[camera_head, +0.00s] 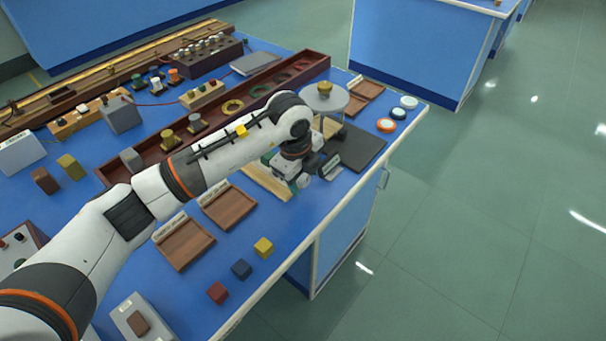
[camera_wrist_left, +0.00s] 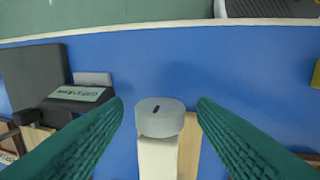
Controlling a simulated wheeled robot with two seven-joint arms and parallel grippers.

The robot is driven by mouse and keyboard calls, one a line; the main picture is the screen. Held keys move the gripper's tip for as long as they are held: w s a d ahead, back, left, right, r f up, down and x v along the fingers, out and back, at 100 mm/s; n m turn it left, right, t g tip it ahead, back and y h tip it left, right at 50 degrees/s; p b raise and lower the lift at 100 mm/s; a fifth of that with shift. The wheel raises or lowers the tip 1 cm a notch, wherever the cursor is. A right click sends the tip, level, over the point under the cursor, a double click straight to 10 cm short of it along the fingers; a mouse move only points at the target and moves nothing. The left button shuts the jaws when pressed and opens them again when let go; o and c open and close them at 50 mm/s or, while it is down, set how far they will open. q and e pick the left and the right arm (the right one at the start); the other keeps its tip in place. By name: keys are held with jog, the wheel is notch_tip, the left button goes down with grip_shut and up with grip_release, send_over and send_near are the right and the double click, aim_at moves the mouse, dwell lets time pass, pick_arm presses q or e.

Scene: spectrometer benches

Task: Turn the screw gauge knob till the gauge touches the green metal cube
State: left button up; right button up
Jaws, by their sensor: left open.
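My left gripper (camera_head: 302,182) is over the front part of the blue bench in the head view. In the left wrist view its two green ridged fingers are spread, one on each side of a round grey knob (camera_wrist_left: 160,118) with a dark mark. Gaps show between knob and fingers. The knob sits at the end of a pale block, over a wooden board (camera_wrist_left: 188,148); the board also shows in the head view (camera_head: 266,182). My arm hides most of the gauge in the head view. I cannot make out the green metal cube. My right gripper is not in view.
A dark mat (camera_head: 358,148) and a small labelled sign (camera_head: 330,166) lie beside the gripper. Wooden trays (camera_head: 228,207), coloured cubes (camera_head: 263,247) and a long brown rack (camera_head: 292,78) are around it. The bench's front edge is close.

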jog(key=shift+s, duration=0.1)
pick_arm(q)
jog(key=c, duration=1)
jog(key=shift+o, duration=0.2)
jog(key=shift+w+d+r+g+y+p, duration=0.1)
jog(key=shift+d+r+g+y+p, duration=0.15)
jog(key=shift+g+p, duration=0.2)
jog(key=shift+a+f+g+y, duration=0.1)
jog(key=shift+f+g+y, duration=0.05)
jog(key=shift+g+y, duration=0.45)
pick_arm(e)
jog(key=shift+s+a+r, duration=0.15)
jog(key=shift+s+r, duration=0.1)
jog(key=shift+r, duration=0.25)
pick_arm(q)
jog(key=shift+w, duration=0.1)
jog(key=o, duration=1)
jog(key=shift+c, duration=0.2)
notch_tip(320, 180, up, 12)
jog(key=b, duration=0.1)
jog(key=shift+w+d, duration=0.2)
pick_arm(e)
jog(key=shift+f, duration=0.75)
